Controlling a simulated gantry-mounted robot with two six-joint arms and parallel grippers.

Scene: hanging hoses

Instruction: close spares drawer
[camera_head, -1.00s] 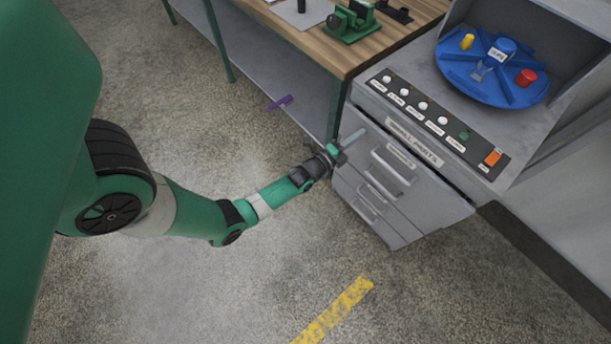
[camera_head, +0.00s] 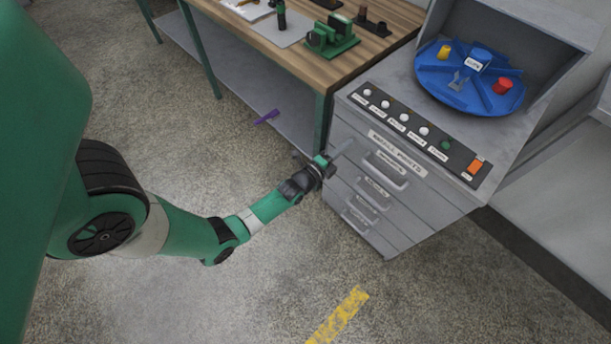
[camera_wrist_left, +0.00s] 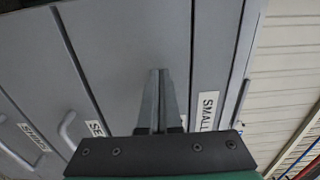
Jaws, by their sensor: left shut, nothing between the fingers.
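The grey small-parts cabinet (camera_head: 405,215) has three stacked drawers with bar handles. The top drawer (camera_head: 412,182), just under the "small parts" sign, looks flush or nearly flush with the cabinet front; its own label is too small to read surely. My left gripper (camera_head: 346,147) is shut and empty, at the left part of the top drawer's front. In the left wrist view the closed fingers (camera_wrist_left: 160,78) point at the grey front and partly hide a label. I cannot tell whether the tips touch it. My right gripper is not in view.
Buttons and an orange switch (camera_head: 474,167) line the cabinet's top edge, with a blue round tray (camera_head: 440,85) behind. A wooden-topped workbench (camera_head: 285,52) stands to the left. A purple item (camera_head: 267,117) lies near its lower shelf. The floor in front is clear.

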